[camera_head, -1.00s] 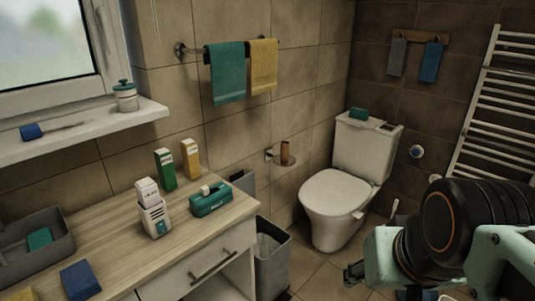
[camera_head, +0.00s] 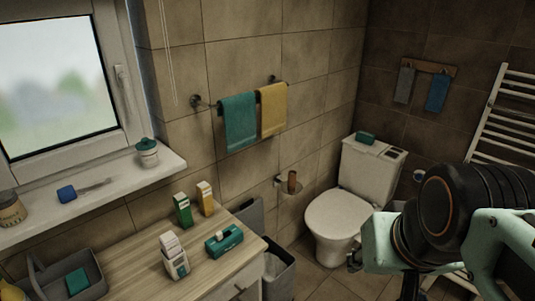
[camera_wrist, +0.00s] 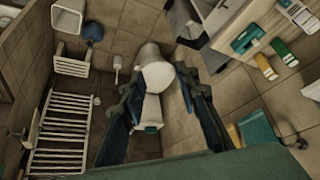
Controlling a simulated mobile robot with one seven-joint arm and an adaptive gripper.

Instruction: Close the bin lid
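The grey bin (camera_head: 279,280) stands on the floor at the right end of the wooden-topped cabinet, with a pale liner inside. Its grey lid (camera_head: 251,214) stands raised at the back, so the bin is open. The cabinet top and frame edge hide part of the bin. In the wrist view the bin (camera_wrist: 186,25) is at the top, right of centre. My gripper (camera_wrist: 158,82) is open and empty in the wrist view, its two dark fingers apart over the toilet area. In the head view my arm is at the right, away from the bin.
The cabinet (camera_head: 140,262) bears a grey caddy, boxes and a green case near the bin. The toilet (camera_head: 340,215) stands right of the bin, with a paper holder (camera_head: 289,184) on the wall between. A towel radiator (camera_head: 500,120) is at far right.

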